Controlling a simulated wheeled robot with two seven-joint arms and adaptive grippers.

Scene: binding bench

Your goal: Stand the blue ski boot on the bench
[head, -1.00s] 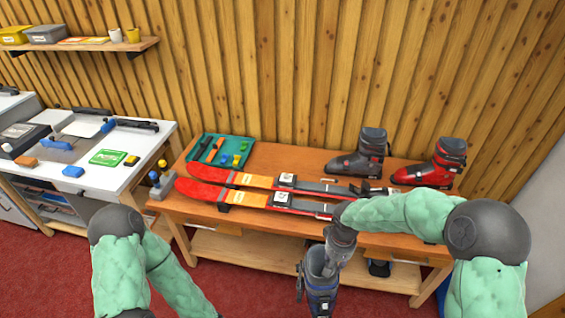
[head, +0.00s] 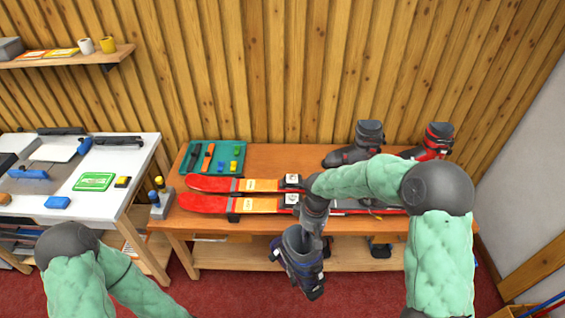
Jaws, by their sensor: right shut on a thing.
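The blue ski boot (head: 300,268) hangs tilted in front of the bench's front edge, above the red floor. My right gripper (head: 311,230) is shut on the blue ski boot at its upper end; the fingertips are partly hidden. The wooden bench (head: 272,160) stands behind it, with a lower shelf. My left arm comes in at the lower left, but its gripper is out of the picture.
Red skis (head: 215,203) lie along the bench, partly behind my right arm. A grey boot (head: 352,152) and a red boot (head: 436,143) stand at the back right. A green tray (head: 214,172) of tools lies at the left. Bare wood shows behind the skis.

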